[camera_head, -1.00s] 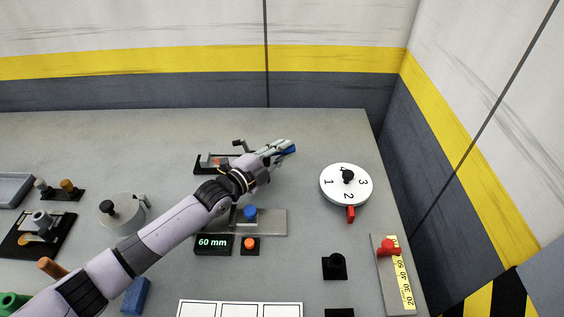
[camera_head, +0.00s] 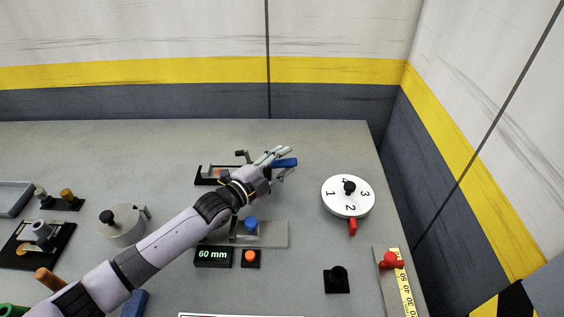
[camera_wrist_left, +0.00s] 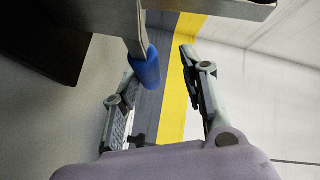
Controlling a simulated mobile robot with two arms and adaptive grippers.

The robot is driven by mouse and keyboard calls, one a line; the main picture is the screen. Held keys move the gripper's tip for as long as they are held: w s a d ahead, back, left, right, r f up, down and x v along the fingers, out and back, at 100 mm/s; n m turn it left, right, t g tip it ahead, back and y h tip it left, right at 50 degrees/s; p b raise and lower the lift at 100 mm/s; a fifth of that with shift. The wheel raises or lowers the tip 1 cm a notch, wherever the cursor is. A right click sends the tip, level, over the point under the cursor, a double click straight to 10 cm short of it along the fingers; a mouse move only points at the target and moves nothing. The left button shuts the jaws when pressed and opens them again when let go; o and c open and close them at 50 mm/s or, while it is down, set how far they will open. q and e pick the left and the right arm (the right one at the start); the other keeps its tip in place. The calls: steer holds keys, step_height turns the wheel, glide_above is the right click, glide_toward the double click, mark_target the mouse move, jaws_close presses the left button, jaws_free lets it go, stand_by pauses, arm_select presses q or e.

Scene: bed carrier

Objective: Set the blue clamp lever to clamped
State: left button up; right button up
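The blue clamp lever (camera_head: 285,162) shows at the back of the bench, pointing right from the dark clamp fixture (camera_head: 206,181). My left gripper (camera_head: 281,163) is open around the lever's blue end, with one finger on either side in the head view. In the left wrist view the blue grip (camera_wrist_left: 146,67) hangs from a metal arm, close to the left finger of my gripper (camera_wrist_left: 158,68) and apart from the right finger. My forearm and wrist hide part of the fixture. My right gripper is not in view.
A white numbered dial (camera_head: 336,205) with a red pointer stands right of the gripper. A blue knob (camera_head: 251,224) on a metal plate (camera_head: 273,235) and a 60 mm display (camera_head: 212,256) are in front. Bare bench lies between the lever and the back wall.

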arm_select(q)
steer(key=v, duration=0.7)
steer(key=shift+s+a, duration=0.1)
steer(key=shift+s, duration=0.05)
